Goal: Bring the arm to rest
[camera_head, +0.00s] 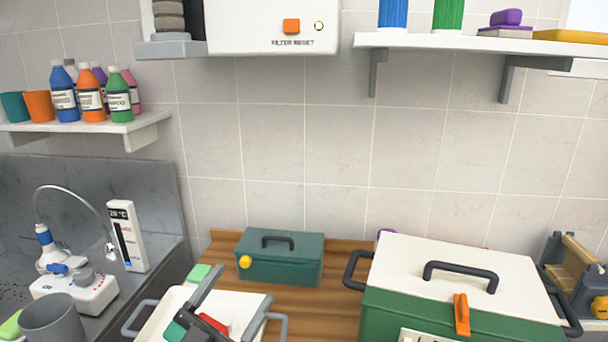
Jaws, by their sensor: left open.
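My left gripper (243,284) shows at the bottom of the head view, in front of or over a white tub (168,306) with grey handles. Its two grey fingers are spread apart, with nothing seen between their tips. Red and green items (218,322) show around the gripper, partly hidden by it; I cannot tell whether it touches them. My right gripper is not in view.
A teal toolbox (280,262) stands behind the tub on the wooden counter (341,275). A large green box with a white lid (450,262) stands at right. A sink area with a grey cup (52,318) is at left. Shelves (480,42) hang above.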

